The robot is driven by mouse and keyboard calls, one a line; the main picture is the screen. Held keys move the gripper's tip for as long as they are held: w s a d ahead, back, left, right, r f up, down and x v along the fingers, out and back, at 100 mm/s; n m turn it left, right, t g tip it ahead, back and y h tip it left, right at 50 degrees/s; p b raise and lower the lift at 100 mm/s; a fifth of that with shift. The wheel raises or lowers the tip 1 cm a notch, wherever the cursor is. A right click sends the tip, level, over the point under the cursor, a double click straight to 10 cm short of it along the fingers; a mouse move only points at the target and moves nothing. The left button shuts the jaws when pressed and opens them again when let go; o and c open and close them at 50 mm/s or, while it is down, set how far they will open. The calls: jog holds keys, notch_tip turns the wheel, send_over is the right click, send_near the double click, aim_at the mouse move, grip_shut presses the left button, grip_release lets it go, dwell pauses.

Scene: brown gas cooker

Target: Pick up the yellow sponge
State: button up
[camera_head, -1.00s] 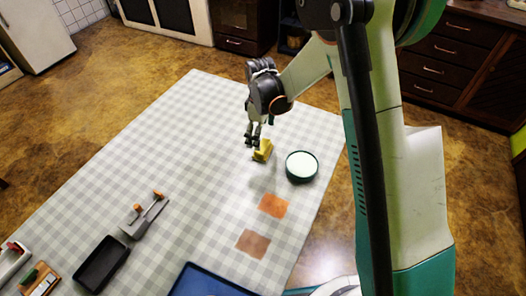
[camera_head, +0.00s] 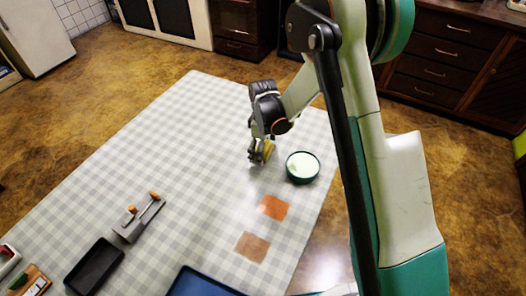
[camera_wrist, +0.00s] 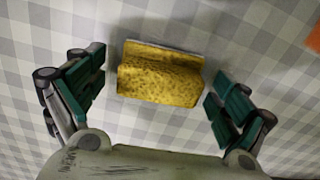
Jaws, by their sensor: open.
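The yellow sponge (camera_wrist: 160,78) lies on the checked tablecloth, between the two open fingers of my gripper (camera_wrist: 158,98) in the wrist view. Gaps show between the sponge and both fingers; the gap on the right side is small. In the head view my gripper (camera_head: 260,157) is low over the cloth and partly hides the sponge (camera_head: 268,149). The gripper holds nothing.
A green bowl with a pale inside (camera_head: 302,167) stands close to the right of the sponge. An orange square (camera_head: 273,207) and a brown square (camera_head: 252,246) lie nearer. The cloth left of the gripper is clear.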

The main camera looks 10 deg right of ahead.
jog(key=c, duration=1)
jog(key=shift+r, duration=0.1)
notch_tip(320, 180, up, 20)
jog(key=p, duration=0.6)
